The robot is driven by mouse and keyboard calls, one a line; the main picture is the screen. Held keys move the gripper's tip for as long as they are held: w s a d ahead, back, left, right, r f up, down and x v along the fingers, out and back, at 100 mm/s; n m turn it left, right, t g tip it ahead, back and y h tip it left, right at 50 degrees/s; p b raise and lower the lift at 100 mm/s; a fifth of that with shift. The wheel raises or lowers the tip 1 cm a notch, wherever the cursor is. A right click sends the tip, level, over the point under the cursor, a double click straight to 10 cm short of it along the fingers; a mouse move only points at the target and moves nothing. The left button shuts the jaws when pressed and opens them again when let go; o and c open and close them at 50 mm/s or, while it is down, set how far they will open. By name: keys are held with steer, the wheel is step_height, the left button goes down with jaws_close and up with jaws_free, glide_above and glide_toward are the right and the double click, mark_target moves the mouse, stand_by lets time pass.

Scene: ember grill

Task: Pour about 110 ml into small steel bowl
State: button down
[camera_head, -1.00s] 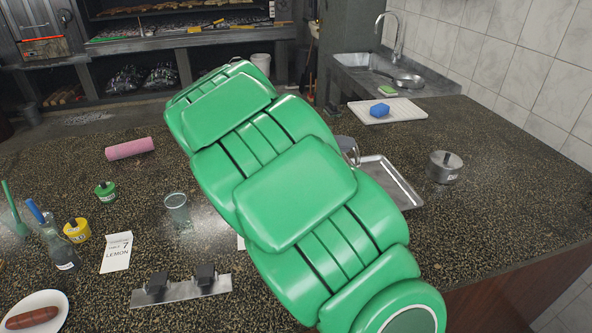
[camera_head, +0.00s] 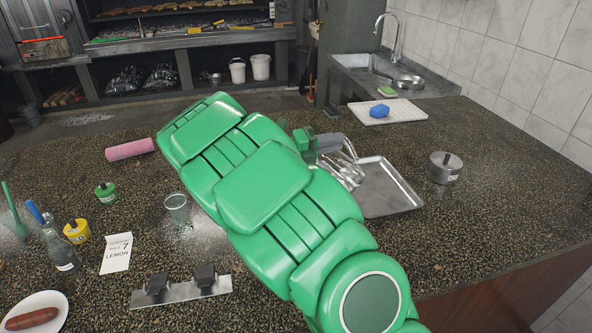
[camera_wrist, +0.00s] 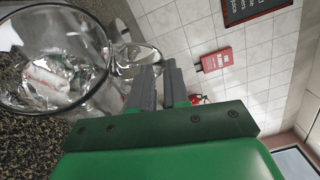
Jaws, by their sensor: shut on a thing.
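My gripper (camera_head: 338,145) is shut on a clear glass vessel (camera_head: 345,170), apparently a jug, above the left part of a steel tray. In the wrist view the grey fingers (camera_wrist: 162,88) close at the vessel's side, and its wide rim (camera_wrist: 108,50) fills the left. The vessel looks tilted there; shiny, clear shapes show through it, and I cannot tell the liquid level. I cannot make out the small steel bowl for certain; my arm hides part of the counter.
The steel tray (camera_head: 405,198) lies under and right of the vessel. A clear cup (camera_head: 177,209) stands left of my arm. A metal strip with black blocks (camera_head: 182,291), a lemon card (camera_head: 117,253), a bottle (camera_head: 62,250) and a pink roll (camera_head: 130,149) are left. The right counter is mostly clear.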

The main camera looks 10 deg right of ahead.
steer(key=shift+w+a+r+h, duration=0.15)
steer(key=shift+w+a+h, duration=0.1)
steer(key=shift+h, duration=0.05)
steer(key=shift+w+a+f+n+h+p, duration=0.2)
steer(key=shift+w+a+f+n+h, duration=0.1)
steer(key=shift+f+n, duration=0.25)
steer(key=shift+w+a+f+n+h+p, duration=0.2)
steer(key=shift+w+a+f+n, duration=0.1)
steer(key=shift+f+n, duration=0.25)
stand_by(1.3)
steer(key=shift+w+a+t, duration=0.15)
steer(key=shift+t, duration=0.15)
stand_by(0.3)
